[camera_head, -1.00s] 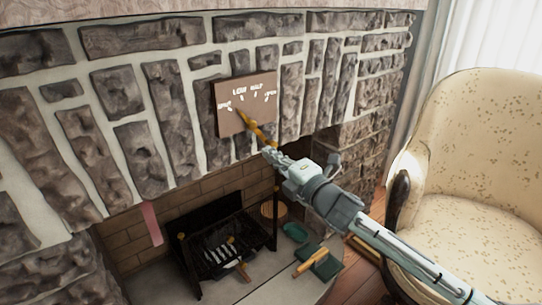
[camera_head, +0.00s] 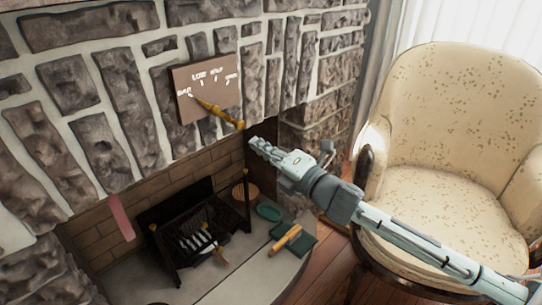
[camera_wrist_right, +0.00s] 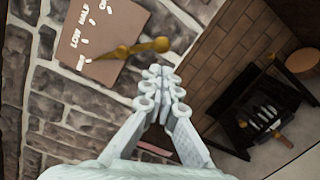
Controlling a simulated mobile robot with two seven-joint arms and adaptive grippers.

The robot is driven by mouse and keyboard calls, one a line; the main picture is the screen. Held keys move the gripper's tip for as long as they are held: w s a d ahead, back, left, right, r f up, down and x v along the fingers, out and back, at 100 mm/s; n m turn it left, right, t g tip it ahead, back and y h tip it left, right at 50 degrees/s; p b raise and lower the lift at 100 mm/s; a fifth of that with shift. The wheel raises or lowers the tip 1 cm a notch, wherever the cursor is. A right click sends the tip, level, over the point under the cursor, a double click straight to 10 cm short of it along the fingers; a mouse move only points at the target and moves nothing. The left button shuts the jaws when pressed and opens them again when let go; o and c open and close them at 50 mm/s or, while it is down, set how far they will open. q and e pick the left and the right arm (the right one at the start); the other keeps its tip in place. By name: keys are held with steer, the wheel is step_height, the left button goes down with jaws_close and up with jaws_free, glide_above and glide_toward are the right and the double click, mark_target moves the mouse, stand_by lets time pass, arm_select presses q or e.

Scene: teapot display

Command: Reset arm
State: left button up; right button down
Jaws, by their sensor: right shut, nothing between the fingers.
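My right gripper (camera_head: 257,144) is shut and empty, in front of the stone fireplace. In the right wrist view its fingertips (camera_wrist_right: 158,84) are together with nothing between them. A brown panel (camera_head: 186,104) with white lettering, including LOW and HALF, is on the stone wall to the upper left of the gripper. A gold lever handle (camera_head: 222,112) sticks out from the panel; it also shows in the right wrist view (camera_wrist_right: 140,47). The gripper is apart from the handle, to its lower right. My left gripper is not in view.
A black grate (camera_head: 176,262) stands in the brick firebox below. A green dish (camera_head: 268,211) and a dark green object (camera_head: 300,246) with a wooden piece lie on the hearth. A cream patterned armchair (camera_head: 440,110) stands at the right, beyond my arm.

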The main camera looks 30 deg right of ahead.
steer(key=v, duration=0.5)
steer(key=s+d+f+m+g+h, duration=0.35)
steer(key=f+m, duration=0.35)
steer(key=f, duration=0.3)
steer(key=s+d+f+m+g+h, duration=0.35)
steer(key=f+m, duration=0.45)
steer(key=f, duration=0.3)
steer(key=s+a+f+m+g, duration=0.3)
steer(key=s+f+m, duration=0.1)
steer(key=s+f, duration=0.4)
steer(key=s+a+f+m+g, duration=0.3)
steer(key=s+f+m+g, duration=0.1)
steer(key=s+f, duration=0.3)
steer(key=shift+s+f+g+y, duration=0.3)
steer(key=shift+s+f+y, duration=0.1)
steer(key=shift+s, duration=0.6)
